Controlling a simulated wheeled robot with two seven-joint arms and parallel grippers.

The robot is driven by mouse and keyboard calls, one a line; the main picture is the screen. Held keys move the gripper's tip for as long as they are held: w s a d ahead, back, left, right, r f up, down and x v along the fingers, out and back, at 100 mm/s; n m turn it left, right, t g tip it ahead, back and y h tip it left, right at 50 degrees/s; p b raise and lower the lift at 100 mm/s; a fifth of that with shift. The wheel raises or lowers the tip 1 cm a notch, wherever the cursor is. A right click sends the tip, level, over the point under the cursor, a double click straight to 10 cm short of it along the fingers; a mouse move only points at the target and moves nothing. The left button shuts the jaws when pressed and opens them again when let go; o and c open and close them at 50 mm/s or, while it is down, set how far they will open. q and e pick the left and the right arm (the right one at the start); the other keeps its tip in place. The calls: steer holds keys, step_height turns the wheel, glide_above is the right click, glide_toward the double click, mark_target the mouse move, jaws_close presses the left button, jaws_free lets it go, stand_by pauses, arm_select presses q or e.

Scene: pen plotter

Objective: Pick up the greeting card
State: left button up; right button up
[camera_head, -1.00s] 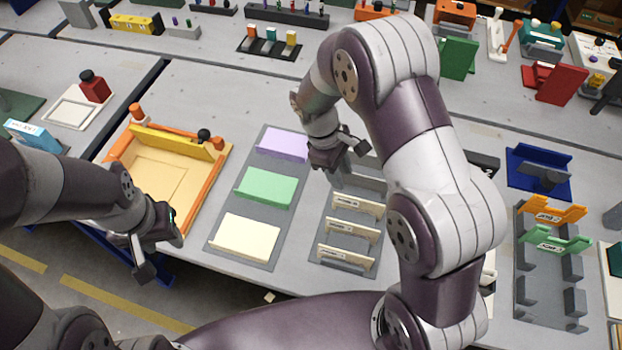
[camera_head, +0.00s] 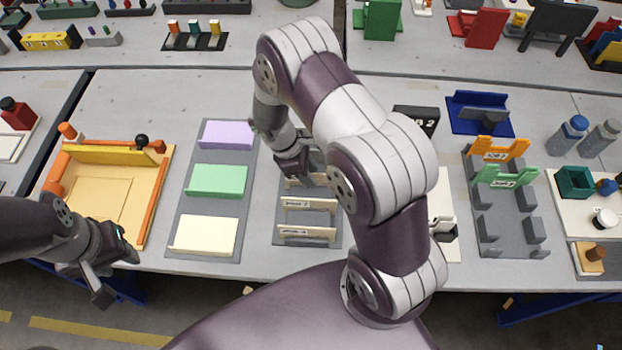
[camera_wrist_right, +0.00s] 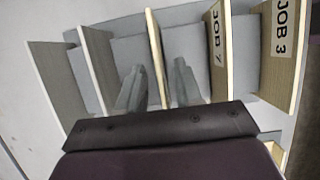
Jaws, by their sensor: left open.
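Three folded cards, lilac (camera_head: 227,134), green (camera_head: 217,180) and cream (camera_head: 205,235), lie in a column on a grey mat (camera_head: 173,225). I cannot tell which thing is the greeting card. To their right is a grey rack (camera_head: 283,222) of upright cream plates (camera_head: 308,204), partly hidden by my right arm. My right gripper (camera_head: 292,172) is over the rear of this rack. In the right wrist view its fingers (camera_wrist_right: 158,82) are apart, one on each side of a thin upright plate (camera_wrist_right: 154,45), beside the JOB 2 plate (camera_wrist_right: 218,55). My left gripper (camera_head: 114,274) is open and empty, off the table's front edge.
An orange-sided tray (camera_head: 150,205) with a yellow bar stands left of the cards. A grey fixture (camera_head: 505,235) with orange and green plates is at the right. A blue holder (camera_head: 480,115) stands behind it.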

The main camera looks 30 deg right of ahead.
steer(key=shift+f, duration=0.2)
stand_by(0.5)
jaws_close()
